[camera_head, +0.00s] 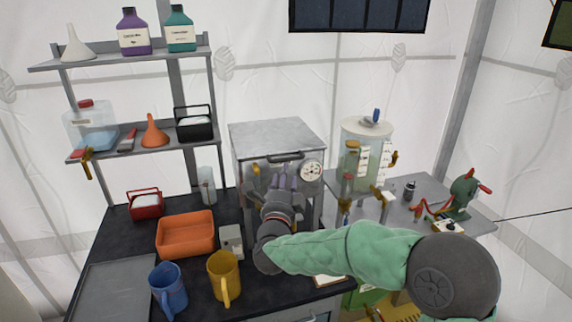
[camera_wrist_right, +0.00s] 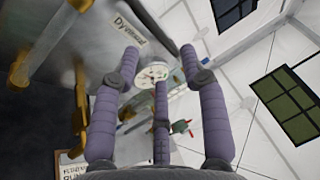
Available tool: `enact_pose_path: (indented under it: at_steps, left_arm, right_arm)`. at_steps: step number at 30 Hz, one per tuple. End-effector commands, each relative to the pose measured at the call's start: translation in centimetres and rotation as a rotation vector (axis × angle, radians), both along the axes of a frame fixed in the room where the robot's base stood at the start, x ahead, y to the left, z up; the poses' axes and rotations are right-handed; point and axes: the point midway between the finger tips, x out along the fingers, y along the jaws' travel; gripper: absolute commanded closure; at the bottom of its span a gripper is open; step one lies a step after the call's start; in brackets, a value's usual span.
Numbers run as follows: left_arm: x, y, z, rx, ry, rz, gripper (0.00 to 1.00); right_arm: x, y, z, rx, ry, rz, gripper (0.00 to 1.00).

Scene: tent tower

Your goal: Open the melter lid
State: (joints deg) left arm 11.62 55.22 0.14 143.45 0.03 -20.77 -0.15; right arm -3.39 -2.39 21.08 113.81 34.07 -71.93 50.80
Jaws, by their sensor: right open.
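The melter (camera_head: 240,172) is a grey metal box at the back of the dark worktop. Its flat lid (camera_head: 277,135) lies closed on top, with a dark handle (camera_head: 286,158) at the front edge. A round dial gauge (camera_head: 311,171) is on the front. My right gripper (camera_head: 283,182), with purple fingers, is in front of the melter just below the handle. In the right wrist view its fingers (camera_wrist_right: 158,70) are spread and empty, with the gauge (camera_wrist_right: 152,74) and the melter's name label (camera_wrist_right: 130,28) beyond them. My arm hides the lower front. My left gripper is not in view.
An orange tray (camera_head: 185,234), a blue mug (camera_head: 168,288) and a yellow mug (camera_head: 224,276) stand left of my right arm. A clear tank (camera_head: 366,150) stands right of the melter. A shelf rack (camera_head: 140,142) is at the left.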

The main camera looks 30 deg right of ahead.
Motion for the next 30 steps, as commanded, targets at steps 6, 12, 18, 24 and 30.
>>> enact_pose_path:
  at_steps: [6,12,18,24,30]
  left_arm:
    - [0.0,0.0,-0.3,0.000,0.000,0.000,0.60]
    - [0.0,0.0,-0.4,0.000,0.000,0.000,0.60]
    - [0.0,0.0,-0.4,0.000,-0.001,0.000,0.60]
    - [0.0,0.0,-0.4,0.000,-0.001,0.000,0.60]
    - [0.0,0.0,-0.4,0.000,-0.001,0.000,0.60]
  right_arm:
    - [3.0,-2.3,0.6,-0.001,0.002,-0.001,0.56]
    - [4.6,-3.4,1.0,-0.001,0.002,0.000,0.56]
    - [5.0,-3.7,1.1,-0.001,0.003,0.001,0.56]
    - [5.0,-3.7,1.1,-0.001,0.003,0.001,0.59]
    - [5.0,-3.7,1.1,-0.001,0.003,0.001,1.00]
